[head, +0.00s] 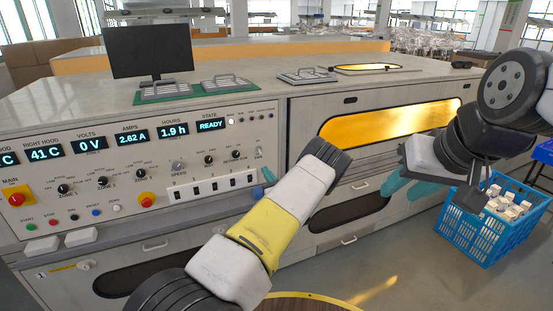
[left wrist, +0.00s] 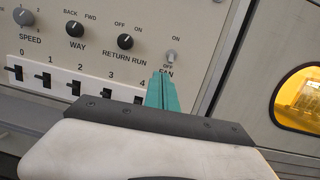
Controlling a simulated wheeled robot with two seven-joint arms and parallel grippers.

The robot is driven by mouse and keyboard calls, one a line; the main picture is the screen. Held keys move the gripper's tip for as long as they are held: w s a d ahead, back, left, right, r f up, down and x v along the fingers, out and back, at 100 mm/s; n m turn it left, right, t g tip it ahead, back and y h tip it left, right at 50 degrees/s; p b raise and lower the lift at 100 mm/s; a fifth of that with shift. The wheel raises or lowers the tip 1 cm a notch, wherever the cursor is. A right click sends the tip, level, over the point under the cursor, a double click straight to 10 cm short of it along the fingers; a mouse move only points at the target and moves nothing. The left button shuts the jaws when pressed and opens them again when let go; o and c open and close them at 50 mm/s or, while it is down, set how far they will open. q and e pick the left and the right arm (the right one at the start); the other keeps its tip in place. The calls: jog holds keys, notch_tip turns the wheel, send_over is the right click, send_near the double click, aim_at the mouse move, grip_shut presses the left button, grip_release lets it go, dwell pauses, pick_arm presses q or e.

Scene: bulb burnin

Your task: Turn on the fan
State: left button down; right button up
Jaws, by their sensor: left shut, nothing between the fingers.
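The fan switch (left wrist: 172,56) is a small light-grey toggle on the panel, with ON printed above it and OFF and FAN below. I cannot tell for certain which way its lever leans. In the head view the switch (head: 258,151) is at the panel's right end. My left gripper (head: 268,174) is shut and empty, its teal fingertips just below the switch. In the left wrist view the fingertips (left wrist: 161,76) partly cover the FAN label; contact with the panel cannot be told. My right gripper (head: 409,187) has its teal fingers apart, away from the panel, in front of the oven.
A row of numbered switches (left wrist: 75,83) lies left of the left fingers, with the RETURN RUN knob (left wrist: 125,42) above. The glowing oven window (head: 390,122) is to the right. A blue crate (head: 484,236) of small boxes stands on the floor at right. A monitor (head: 148,52) stands on top.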

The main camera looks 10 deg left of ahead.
aim_at(260, 152)
pick_arm(q)
jog(key=shift+w+d+f+m+t+h, duration=0.15)
jog(key=shift+d+f+m+t+h, duration=0.25)
jog(key=shift+d+f+m, duration=0.3)
jog(key=shift+w+r, duration=0.1)
jog(key=shift+r, duration=0.05)
jog(key=x, duration=0.9)
jog(key=shift+w+a+r, duration=0.1)
jog(key=shift+w+a, duration=0.15)
jog(key=shift+w, duration=0.05)
jog(key=shift+d, duration=0.1)
